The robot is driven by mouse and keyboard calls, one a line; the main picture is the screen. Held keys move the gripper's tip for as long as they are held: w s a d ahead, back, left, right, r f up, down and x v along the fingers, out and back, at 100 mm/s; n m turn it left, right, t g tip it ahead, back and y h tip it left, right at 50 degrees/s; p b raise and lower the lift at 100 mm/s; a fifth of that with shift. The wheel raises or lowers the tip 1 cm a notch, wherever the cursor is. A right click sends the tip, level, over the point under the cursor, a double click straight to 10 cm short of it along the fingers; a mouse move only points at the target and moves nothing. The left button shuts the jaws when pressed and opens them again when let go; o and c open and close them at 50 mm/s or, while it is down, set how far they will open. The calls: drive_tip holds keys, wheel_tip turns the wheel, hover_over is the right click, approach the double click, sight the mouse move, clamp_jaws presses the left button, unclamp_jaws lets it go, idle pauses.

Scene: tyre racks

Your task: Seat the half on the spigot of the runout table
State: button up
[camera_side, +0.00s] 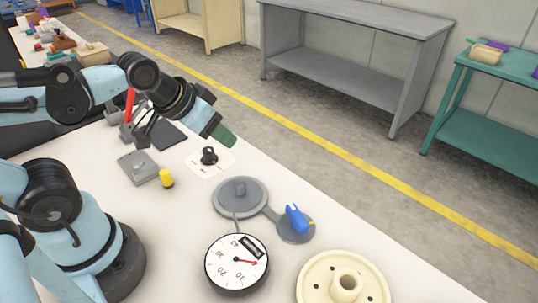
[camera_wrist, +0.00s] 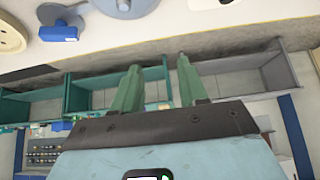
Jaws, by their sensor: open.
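The half looks to be the cream round flanged piece (camera_side: 318,290) at the bottom right of the side view, with a raised hollow hub and small holes. It is partly cut off there and in the top left of the wrist view (camera_wrist: 10,36). The runout table is a grey disc (camera_side: 226,203) with a short upright spigot (camera_side: 240,186), bare on top. Part of the disc shows at the top of the wrist view (camera_wrist: 130,9). My gripper (camera_side: 222,135) has green fingers, standing apart and empty in the wrist view (camera_wrist: 157,88). It is in the air behind the runout table, away from the half.
A blue block (camera_side: 297,218) stands on a small grey plate joined to the runout table. A dial gauge (camera_side: 237,264) sits in front. Benches stand beyond the floor.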

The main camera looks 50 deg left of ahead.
drive_tip(key=o, duration=0.6)
drive_tip(key=shift+d, duration=0.1)
drive_tip(key=m+g, duration=0.4)
drive_tip(key=g, duration=0.2)
hover_over(348, 282)
drive_tip(key=s, duration=0.3)
drive_tip(key=shift+h, duration=0.4)
drive_tip(key=shift+w+d+f, duration=0.1)
drive_tip(key=shift+w+f, duration=0.2)
drive_tip(key=shift+f, duration=1.6)
drive_tip(key=shift+w+a+f, duration=0.1)
drive_tip(key=shift+w+f, duration=0.15)
drive_tip(key=shift+f, duration=1.7)
drive_tip(key=shift+w+d+f, duration=0.1)
drive_tip(key=shift+w+f, duration=0.2)
drive_tip(key=shift+f, duration=1.6)
